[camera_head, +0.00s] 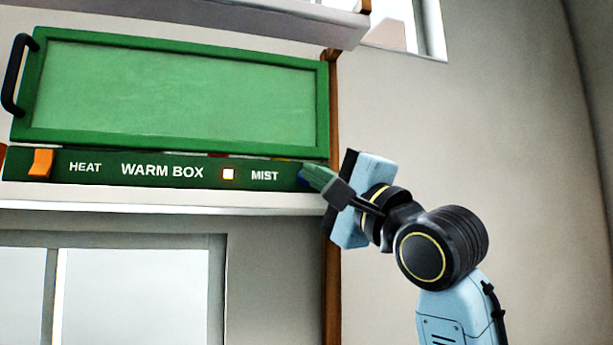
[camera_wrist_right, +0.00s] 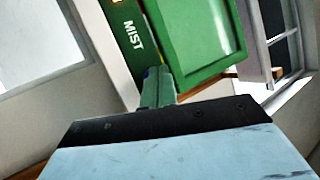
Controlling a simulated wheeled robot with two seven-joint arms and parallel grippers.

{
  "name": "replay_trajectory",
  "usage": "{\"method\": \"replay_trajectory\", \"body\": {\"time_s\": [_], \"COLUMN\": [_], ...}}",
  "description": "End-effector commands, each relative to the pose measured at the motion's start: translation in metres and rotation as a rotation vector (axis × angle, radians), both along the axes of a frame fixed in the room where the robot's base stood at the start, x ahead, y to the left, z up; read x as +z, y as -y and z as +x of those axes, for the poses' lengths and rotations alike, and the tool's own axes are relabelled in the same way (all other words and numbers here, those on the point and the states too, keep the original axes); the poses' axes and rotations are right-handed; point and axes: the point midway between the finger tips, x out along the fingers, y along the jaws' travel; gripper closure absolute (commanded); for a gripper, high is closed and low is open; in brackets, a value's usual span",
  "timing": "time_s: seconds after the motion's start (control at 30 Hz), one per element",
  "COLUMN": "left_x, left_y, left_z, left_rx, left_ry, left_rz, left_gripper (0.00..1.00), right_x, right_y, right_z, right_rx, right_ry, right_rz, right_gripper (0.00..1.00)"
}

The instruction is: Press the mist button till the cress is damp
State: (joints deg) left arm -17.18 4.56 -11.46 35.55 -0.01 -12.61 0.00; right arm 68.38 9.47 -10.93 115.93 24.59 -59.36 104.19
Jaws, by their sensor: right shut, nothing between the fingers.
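The green warm box has a dark green front strip (camera_head: 190,170) with the word MIST near its right end. A small blue piece, which looks like the mist button (camera_head: 302,177), shows at that end, mostly hidden by my right gripper (camera_head: 316,178). The right gripper's green fingers are shut and empty, with their tips at the button; I cannot tell whether it is pressed in. In the right wrist view the fingers (camera_wrist_right: 158,86) reach the strip just past the word MIST. No cress shows; the green door panel (camera_head: 180,85) is shut. My left gripper is not in view.
A small square lamp (camera_head: 228,174) glows left of MIST. An orange heat switch (camera_head: 40,163) sits at the strip's left end. The door has a black handle (camera_head: 18,75). The box stands on a pale shelf (camera_head: 150,199); another shelf (camera_head: 270,22) is above. A brown post is beside it.

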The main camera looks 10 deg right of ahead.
Motion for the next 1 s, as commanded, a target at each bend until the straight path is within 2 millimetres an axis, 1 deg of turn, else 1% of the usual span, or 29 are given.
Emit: {"method": "replay_trajectory", "body": {"time_s": [0.17, 0.27, 0.77, 0.9, 1.0], "left_x": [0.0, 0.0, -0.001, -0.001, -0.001], "left_y": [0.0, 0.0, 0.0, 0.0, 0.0], "left_z": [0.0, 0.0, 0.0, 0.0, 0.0], "left_rx": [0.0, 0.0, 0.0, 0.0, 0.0], "left_ry": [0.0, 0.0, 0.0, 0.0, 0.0], "left_rz": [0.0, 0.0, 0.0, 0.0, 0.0], "left_gripper": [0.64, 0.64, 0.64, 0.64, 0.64], "right_x": [0.0, 0.0, 0.001, 0.0, 0.0], "right_y": [0.0, 0.0, 0.002, 0.002, 0.002], "right_z": [0.0, -0.005, -0.053, -0.06, -0.06], "right_rx": [0.0, 0.001, 0.001, 0.0, 0.0], "right_ry": [0.0, 0.001, 0.003, 0.001, 0.001], "right_rz": [0.0, 0.0, 0.0, 0.0, 0.0], "right_gripper": [1.0, 1.0, 1.0, 1.0, 1.0]}}
